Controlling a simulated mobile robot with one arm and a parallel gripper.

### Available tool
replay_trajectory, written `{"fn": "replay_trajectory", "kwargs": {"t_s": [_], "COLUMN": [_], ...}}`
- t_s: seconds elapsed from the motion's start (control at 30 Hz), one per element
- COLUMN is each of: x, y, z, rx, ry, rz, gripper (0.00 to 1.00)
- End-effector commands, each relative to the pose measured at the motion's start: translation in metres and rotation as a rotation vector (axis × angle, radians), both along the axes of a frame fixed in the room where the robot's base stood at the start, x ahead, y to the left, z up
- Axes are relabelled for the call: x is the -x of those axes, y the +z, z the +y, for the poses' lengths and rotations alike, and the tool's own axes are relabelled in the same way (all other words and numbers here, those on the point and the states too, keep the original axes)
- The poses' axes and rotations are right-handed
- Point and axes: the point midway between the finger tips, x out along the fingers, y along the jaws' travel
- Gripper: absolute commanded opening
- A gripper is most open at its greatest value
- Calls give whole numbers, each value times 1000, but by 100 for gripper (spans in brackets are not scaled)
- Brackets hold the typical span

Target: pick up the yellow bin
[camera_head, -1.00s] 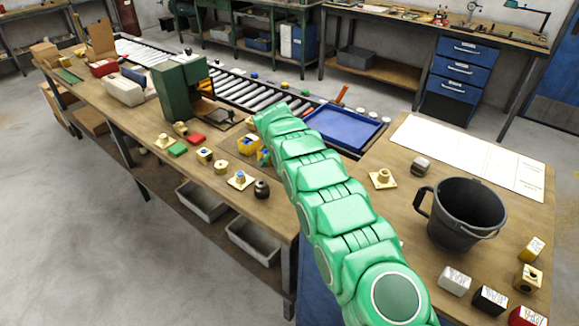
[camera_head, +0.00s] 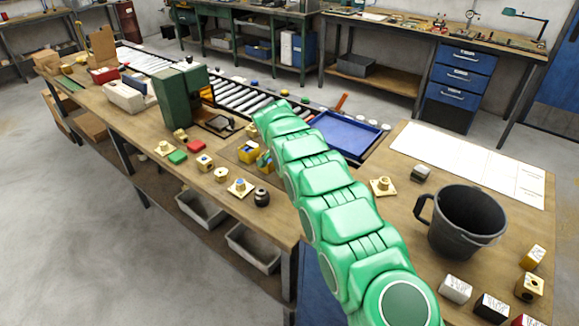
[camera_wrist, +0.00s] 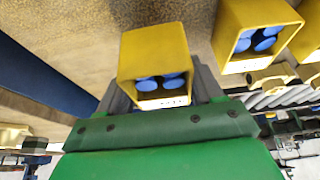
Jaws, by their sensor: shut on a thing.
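A yellow bin (camera_wrist: 152,48) with blue round pieces inside and a white label sits between the jaws of my gripper (camera_wrist: 158,88) in the wrist view. The gripper is shut on this bin. Another yellow bin (camera_wrist: 254,36) with blue pieces stands to its right, and part of a third yellow bin (camera_wrist: 308,36) shows at the right edge. In the head view a small yellow bin (camera_head: 247,152) shows on the workbench beside my arm's far end. My arm hides much of that area, and I cannot tell there whether the held bin is clear of the bench.
The workbench (camera_head: 290,217) holds small brass parts, red and green blocks and a dark green machine (camera_head: 176,97). A roller conveyor (camera_head: 240,95) and blue tray (camera_head: 345,135) lie behind. A black bucket (camera_head: 467,222) and several small blocks stand at the right.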

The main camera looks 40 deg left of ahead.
Motion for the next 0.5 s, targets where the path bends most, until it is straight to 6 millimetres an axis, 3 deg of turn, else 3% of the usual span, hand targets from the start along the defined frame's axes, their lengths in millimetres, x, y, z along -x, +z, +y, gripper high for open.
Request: {"fn": "replay_trajectory", "kwargs": {"t_s": [0.5], "x": [17], "y": [37], "z": [-21], "rx": [-3], "ry": [-2], "rz": [-4], "gripper": [34]}}
